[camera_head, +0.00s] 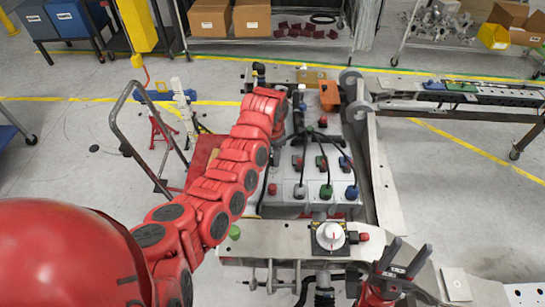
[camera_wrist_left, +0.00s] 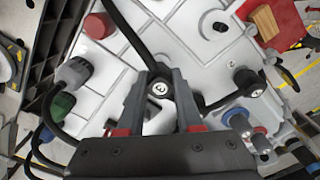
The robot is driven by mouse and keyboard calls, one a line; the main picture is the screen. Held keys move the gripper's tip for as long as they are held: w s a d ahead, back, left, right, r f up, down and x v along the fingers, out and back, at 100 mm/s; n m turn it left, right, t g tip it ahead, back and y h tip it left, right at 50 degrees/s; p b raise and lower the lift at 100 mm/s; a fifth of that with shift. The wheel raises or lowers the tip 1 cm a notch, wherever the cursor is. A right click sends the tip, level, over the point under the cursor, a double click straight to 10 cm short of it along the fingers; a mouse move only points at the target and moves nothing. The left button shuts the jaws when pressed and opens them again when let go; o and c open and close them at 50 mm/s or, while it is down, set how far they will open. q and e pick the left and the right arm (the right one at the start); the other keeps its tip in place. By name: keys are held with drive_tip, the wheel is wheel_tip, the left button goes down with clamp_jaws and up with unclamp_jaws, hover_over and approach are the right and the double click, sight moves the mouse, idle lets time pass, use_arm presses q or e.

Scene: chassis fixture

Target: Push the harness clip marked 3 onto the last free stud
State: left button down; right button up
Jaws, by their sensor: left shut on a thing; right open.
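My left gripper (camera_wrist_left: 161,78) is shut on a harness clip (camera_wrist_left: 160,89), a dark piece with a pale metal ring, over the white box in the left wrist view. A black cable runs to it from the upper left. In the head view my left arm's red wrist covers these fingers. The white box (camera_head: 287,205) carries black cables and clips or caps, including a green one (camera_head: 325,191) and a blue one (camera_head: 351,192). I cannot read a number 3 or pick out a free stud. My right gripper (camera_head: 408,250) is open and empty, low on the right.
A white knob (camera_head: 330,235) stands on the frame's near plate beside a red button (camera_head: 364,237). An orange block (camera_head: 329,95) is at the box's far end. Metal rails (camera_head: 385,175) run along the right. A trolley handle (camera_head: 125,130) stands at left.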

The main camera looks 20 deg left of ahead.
use_arm(q)
drive_tip(key=shift+f+b, duration=0.5)
drive_tip(key=shift+f, duration=0.5)
drive_tip(key=shift+f+b, duration=0.3)
drive_tip(key=shift+f, duration=0.15)
drive_tip(key=c, duration=0.5)
unclamp_jaws()
drive_tip(key=shift+r, duration=0.1)
wheel_tip(320, 180, up, 5)
drive_tip(key=shift+r+p, duration=0.1)
drive_tip(key=shift+p, duration=0.95)
drive_tip(key=shift+r, duration=0.35)
